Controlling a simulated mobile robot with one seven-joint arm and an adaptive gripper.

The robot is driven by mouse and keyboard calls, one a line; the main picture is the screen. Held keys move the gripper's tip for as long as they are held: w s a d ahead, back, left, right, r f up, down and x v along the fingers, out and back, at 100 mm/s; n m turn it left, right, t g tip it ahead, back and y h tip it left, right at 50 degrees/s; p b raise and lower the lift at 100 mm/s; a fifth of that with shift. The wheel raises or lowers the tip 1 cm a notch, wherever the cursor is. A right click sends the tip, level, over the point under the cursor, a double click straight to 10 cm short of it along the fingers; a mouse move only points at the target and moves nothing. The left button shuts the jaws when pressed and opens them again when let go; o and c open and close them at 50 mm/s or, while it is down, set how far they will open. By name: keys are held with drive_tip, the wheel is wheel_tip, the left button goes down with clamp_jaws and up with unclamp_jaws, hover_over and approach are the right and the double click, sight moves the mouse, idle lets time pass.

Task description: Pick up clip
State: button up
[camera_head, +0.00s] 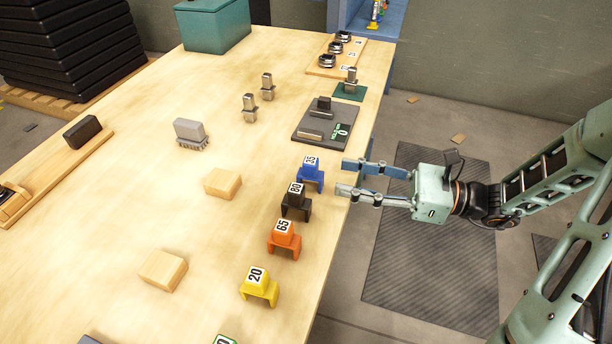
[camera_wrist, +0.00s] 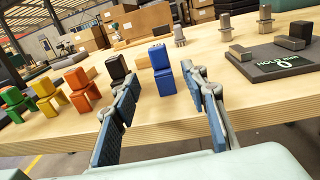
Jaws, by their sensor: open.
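Several numbered, U-shaped clips stand in a row along the table's right edge: blue marked 35 (camera_head: 311,172), black marked 80 (camera_head: 296,203), orange marked 65 (camera_head: 285,238) and yellow marked 20 (camera_head: 259,287). A green one is partly cut off at the bottom (camera_head: 225,340). Which clip the task means I cannot tell. My gripper (camera_head: 343,177) is open and empty at the table's edge, just right of the blue clip. In the wrist view, the blue clip (camera_wrist: 161,71) stands upright ahead between the fingers, and the black clip (camera_wrist: 117,67) is partly behind the left finger.
A dark grey HOLD board (camera_head: 312,138) with blocks lies beyond the blue clip. Metal pieces (camera_head: 267,87), a grey brush-like piece (camera_head: 189,132) and wooden blocks (camera_head: 222,184) stand on the wooden table (camera_head: 225,130). A green box (camera_head: 213,25) is at the back.

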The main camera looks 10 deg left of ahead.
sight(318, 172)
drive_tip(key=a+b, duration=0.1)
drive_tip(key=a, duration=0.7)
drive_tip(key=shift+a+f, duration=0.15)
drive_tip(key=shift+a, duration=0.05)
drive_tip(key=c, duration=1.1)
drive_tip(key=shift+o, duration=0.2)
